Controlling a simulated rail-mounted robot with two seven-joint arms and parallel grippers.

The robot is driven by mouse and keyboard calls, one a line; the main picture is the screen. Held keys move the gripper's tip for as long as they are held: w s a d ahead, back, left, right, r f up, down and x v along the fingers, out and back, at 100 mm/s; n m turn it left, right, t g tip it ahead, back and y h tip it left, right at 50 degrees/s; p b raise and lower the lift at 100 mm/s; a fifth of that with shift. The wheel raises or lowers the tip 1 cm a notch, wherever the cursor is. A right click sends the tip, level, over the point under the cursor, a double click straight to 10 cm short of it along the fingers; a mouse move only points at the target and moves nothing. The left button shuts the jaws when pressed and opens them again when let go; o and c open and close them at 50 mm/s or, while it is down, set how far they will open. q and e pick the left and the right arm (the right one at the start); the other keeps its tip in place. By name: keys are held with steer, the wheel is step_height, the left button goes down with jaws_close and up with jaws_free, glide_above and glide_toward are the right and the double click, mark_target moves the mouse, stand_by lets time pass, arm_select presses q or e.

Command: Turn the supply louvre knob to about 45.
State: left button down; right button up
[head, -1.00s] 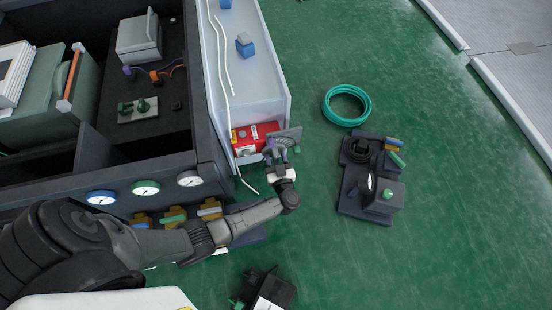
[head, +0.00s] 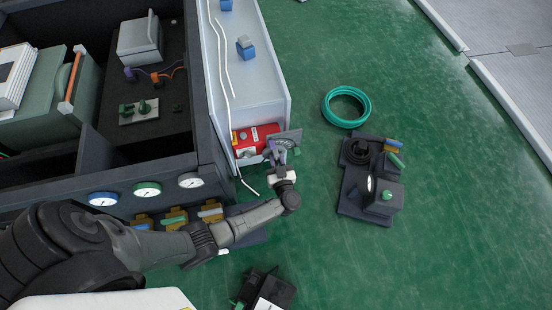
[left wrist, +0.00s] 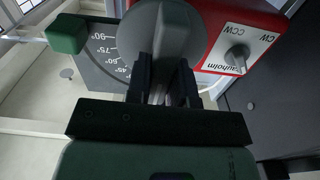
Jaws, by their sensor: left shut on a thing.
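The supply louvre knob is the grey round knob (left wrist: 165,33) with a raised bar in the left wrist view. Behind it is a grey scale plate (left wrist: 100,62) marked from 45° to 90°, with a green tab (left wrist: 68,34) at the upper left near the 90° mark. My left gripper (left wrist: 163,85) is shut on the knob's bar, and its fingers cover part of the scale. In the head view my left gripper (head: 277,157) is at the plate beside the red actuator box (head: 250,140). My right gripper is not in view.
A pale duct (head: 255,85) rises behind.

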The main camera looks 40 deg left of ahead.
arm_select(q)
steer(key=m+p, duration=0.2)
steer(key=p, duration=0.1)
steer(key=shift+d+r, duration=0.1)
steer(key=shift+r, duration=0.15)
steer(key=shift+w+f+m+p, duration=0.1)
steer(key=shift+m+p, duration=0.3)
steer(key=shift+p, duration=0.15)
steer(key=m+p, duration=0.1)
steer(key=m, duration=0.2)
steer(key=shift+f, duration=0.2)
steer(key=shift+w+d+f+m+p, duration=0.1)
steer(key=shift+m+p, duration=0.15)
steer(key=shift+m, duration=0.4)
steer(key=shift+f+m+p, duration=0.1)
steer(key=shift+m+p, duration=0.1)
steer(key=shift+m, duration=0.45)
steer(key=c, duration=1)
jaws_free()
steer(key=shift+r, duration=0.1)
steer(key=shift+d, duration=0.1)
